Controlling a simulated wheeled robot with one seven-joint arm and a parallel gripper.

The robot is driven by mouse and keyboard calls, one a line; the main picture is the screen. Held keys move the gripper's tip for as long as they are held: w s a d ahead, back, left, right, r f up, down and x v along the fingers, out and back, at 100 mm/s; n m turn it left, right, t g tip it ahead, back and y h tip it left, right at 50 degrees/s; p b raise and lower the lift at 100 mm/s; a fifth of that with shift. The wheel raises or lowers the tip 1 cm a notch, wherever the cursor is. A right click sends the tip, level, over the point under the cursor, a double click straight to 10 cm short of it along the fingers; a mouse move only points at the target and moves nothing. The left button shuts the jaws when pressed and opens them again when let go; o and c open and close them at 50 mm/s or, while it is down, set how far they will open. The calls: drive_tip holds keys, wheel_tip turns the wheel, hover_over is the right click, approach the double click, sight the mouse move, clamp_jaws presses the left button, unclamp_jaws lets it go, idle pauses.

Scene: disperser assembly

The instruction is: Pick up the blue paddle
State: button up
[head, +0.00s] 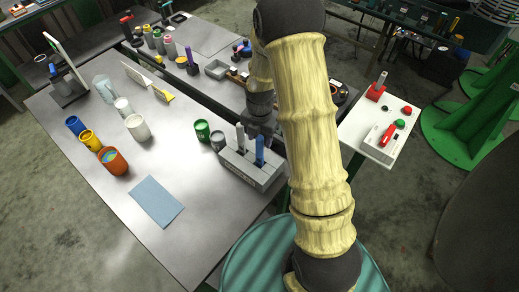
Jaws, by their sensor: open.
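The blue paddle (259,148) stands upright in a grey rack (250,170) at the right end of the metal table. A pale grey paddle (240,138) stands to its left in the same rack. My gripper (260,128) is open and sits just above and behind the rack, close to the top of the blue paddle. The arm hides part of the gripper, and I cannot tell whether the fingers touch the paddle.
A green cup (202,130) and a grey cup (218,140) stand just left of the rack. Blue, yellow and orange cups stand at the left. A blue sheet (157,201) lies flat in front. A white control box (380,132) is at the right.

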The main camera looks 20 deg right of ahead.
sight(260, 156)
drive_tip(key=shift+s+a+f+p, duration=0.1)
drive_tip(key=shift+f+p, duration=0.6)
drive_tip(key=shift+f, duration=1.15)
drive_tip(key=shift+c, duration=0.2)
drive_tip(key=c, duration=0.9)
